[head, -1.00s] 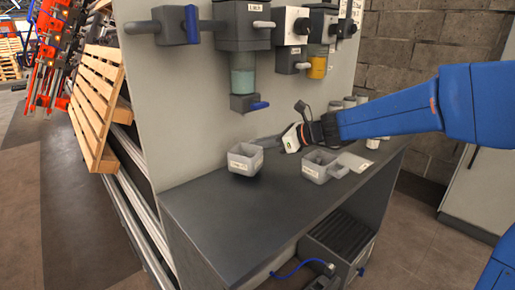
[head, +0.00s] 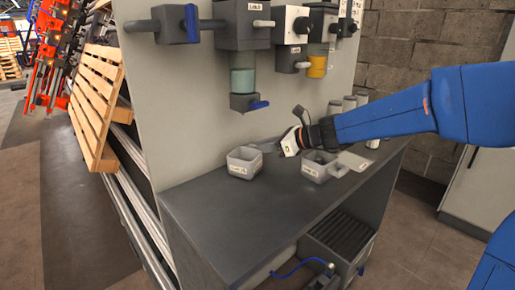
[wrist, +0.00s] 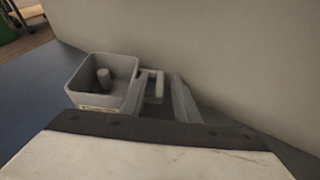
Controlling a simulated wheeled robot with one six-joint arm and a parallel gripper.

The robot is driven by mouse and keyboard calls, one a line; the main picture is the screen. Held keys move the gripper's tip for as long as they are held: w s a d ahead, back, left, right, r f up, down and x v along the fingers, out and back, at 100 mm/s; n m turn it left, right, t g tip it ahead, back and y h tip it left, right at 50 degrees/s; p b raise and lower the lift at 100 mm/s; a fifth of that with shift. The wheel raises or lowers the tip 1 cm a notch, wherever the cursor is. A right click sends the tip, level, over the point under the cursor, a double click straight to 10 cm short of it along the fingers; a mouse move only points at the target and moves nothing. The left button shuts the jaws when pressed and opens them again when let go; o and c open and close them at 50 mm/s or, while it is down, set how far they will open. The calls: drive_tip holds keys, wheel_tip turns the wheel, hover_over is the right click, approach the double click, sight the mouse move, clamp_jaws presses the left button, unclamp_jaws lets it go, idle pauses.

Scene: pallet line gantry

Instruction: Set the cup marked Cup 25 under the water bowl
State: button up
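A grey square cup (head: 244,163) stands on the dark counter (head: 240,215), below the hanging bowl with blue-green contents (head: 243,80) in the picture. The label on this cup is too small to read. In the wrist view the same cup (wrist: 80,87) shows a small stub inside and a handle loop on its right side. My gripper (head: 277,145) is at the handle. One finger (wrist: 184,102) stands right of the handle with a gap between; the other is hard to make out. A second grey cup (head: 318,167) stands to the right, below my wrist.
A bowl with yellow contents (head: 317,67) hangs further right. Blue-handled valves (head: 250,103) hang from the wall panel. Several pale canisters (head: 349,103) stand at the back right. The front left of the counter is clear. A wooden pallet (head: 97,95) leans at left.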

drive_tip(key=v, duration=1.2)
drive_tip(key=shift+s, duration=0.1)
